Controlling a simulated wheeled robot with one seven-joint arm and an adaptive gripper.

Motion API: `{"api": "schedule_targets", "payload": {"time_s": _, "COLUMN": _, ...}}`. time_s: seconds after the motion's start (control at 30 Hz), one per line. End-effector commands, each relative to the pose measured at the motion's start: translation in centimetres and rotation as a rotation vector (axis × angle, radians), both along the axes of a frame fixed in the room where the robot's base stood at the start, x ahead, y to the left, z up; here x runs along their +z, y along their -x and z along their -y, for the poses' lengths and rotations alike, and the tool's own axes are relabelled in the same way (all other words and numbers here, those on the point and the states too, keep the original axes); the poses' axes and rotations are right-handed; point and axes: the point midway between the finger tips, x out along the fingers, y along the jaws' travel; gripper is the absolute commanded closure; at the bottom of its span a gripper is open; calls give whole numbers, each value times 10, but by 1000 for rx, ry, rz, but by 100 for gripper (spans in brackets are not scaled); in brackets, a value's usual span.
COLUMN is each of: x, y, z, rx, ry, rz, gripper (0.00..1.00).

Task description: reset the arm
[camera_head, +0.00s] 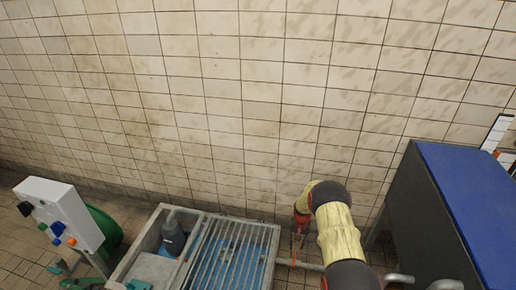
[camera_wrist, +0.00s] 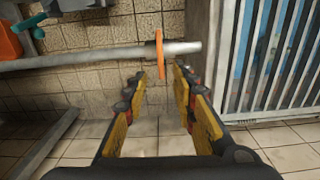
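My gripper (camera_wrist: 160,78) is in the middle of the wrist view. Its two yellow and dark fingers stand apart, with nothing between them.
A metal-framed grate (camera_head: 222,252) stands at lower centre; its bars (camera_wrist: 285,60) also show at right in the wrist view. A blue-topped cabinet (camera_head: 470,200) stands to the right of my arm. A white panel (camera_head: 62,212) stands at left. The tiled wall (camera_head: 230,100) closes the back.

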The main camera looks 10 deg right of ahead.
Motion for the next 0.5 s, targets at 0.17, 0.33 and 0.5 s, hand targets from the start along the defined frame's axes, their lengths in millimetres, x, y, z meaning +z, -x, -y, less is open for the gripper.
{"api": "schedule_targets", "payload": {"time_s": 0.17, "x": -4, "y": 19, "z": -4, "rx": 38, "ry": -11, "rz": -49, "gripper": 73}}
{"api": "schedule_targets", "payload": {"time_s": 0.33, "x": -14, "y": 70, "z": -15, "rx": 66, "ry": -38, "rz": -152, "gripper": 73}}
{"api": "schedule_targets", "payload": {"time_s": 0.5, "x": 30, "y": 106, "z": -24, "rx": 102, "ry": -57, "rz": -217, "gripper": 73}}
